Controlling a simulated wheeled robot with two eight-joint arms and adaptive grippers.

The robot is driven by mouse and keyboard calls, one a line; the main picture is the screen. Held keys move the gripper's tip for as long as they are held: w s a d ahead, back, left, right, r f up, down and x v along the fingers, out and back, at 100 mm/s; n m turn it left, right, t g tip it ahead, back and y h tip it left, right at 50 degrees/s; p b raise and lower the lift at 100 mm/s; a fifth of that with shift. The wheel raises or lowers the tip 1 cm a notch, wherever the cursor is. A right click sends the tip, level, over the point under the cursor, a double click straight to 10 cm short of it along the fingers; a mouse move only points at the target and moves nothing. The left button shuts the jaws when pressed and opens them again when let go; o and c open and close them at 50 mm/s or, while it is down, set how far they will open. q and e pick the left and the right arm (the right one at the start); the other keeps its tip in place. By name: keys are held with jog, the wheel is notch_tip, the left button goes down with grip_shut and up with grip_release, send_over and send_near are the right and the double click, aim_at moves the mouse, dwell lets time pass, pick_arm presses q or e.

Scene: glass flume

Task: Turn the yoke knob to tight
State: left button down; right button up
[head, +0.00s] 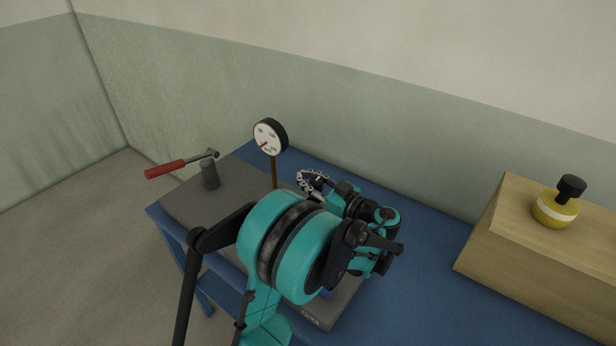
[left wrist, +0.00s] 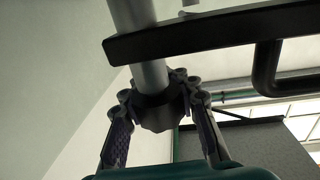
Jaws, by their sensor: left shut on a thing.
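The yoke knob (left wrist: 157,112) is a dark, faceted collar on a pale metal rod in the left wrist view, below a black bar (left wrist: 195,38). My left gripper (left wrist: 158,92) has a finger on each side of the knob and is shut on it. In the head view my left gripper (head: 312,182) is small, above the table behind my teal arm. I cannot make out the knob there, and my arm hides much of the apparatus. The knob's setting cannot be read. My right gripper is not in view.
A round dial gauge (head: 270,138) on a thin post and a red-handled crank (head: 165,169) stand near my arm. The blue table (head: 430,255) is clear toward the right, up to a wooden block (head: 500,235) bearing a yellow bottle (head: 555,209) with a black cap.

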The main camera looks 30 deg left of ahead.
pick_arm(q)
jog(key=n+g, duration=0.2)
jog(key=g, duration=0.1)
jog(key=s+n+g, duration=0.1)
jog(key=g, duration=0.2)
jog(key=n+g, duration=0.2)
jog(key=shift+s+n+g+h+p, duration=0.3)
jog(key=shift+s+g+p, duration=0.05)
jog(key=shift+s+g, duration=0.15)
jog(key=shift+g, duration=0.2)
jog(key=c, duration=1.1)
grip_release()
jog(key=shift+c, duration=0.2)
notch_tip(320, 180, up, 10)
jog(key=shift+c, duration=0.3)
